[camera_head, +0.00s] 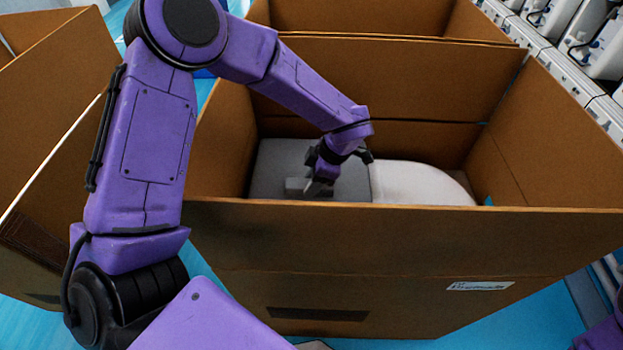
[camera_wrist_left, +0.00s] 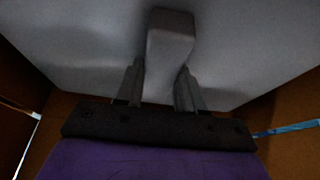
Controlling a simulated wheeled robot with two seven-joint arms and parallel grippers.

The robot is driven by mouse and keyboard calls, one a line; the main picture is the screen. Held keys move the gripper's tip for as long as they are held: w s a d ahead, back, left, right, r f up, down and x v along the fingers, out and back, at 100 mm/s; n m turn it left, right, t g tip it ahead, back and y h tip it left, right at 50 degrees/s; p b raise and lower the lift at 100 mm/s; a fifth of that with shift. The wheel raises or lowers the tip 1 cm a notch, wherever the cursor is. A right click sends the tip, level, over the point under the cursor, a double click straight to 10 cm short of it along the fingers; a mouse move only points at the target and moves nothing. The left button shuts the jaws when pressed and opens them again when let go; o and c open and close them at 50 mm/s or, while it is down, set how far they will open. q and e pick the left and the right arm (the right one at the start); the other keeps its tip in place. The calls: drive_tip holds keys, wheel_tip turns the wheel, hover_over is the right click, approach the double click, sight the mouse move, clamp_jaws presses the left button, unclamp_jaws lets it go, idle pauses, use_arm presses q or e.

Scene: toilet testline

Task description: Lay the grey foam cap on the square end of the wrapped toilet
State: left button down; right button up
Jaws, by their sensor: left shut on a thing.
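The grey foam cap (camera_head: 278,163) is inside the open cardboard box, at the left end of the wrapped toilet (camera_head: 420,184). The toilet's white rounded end shows to the right of the cap; its square end is hidden. My left gripper (camera_head: 318,184) reaches down into the box and is shut on the raised block of the cap. In the left wrist view the two fingers (camera_wrist_left: 160,82) stand on either side of that block, with the cap's broad grey face (camera_wrist_left: 80,50) around it. Whether the cap rests fully on the toilet cannot be told. My right gripper is out of view.
The cardboard box (camera_head: 400,240) has tall walls close around the cap and toilet. Another box (camera_head: 45,110) stands at the left and one (camera_head: 390,18) behind. White units (camera_head: 590,50) line the back right. Blue floor (camera_head: 500,325) shows in front.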

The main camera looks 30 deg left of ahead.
use_arm(q)
drive_tip(key=shift+f, duration=0.2)
drive_tip(key=c, duration=0.6)
unclamp_jaws()
drive_tip(key=shift+d, duration=0.1)
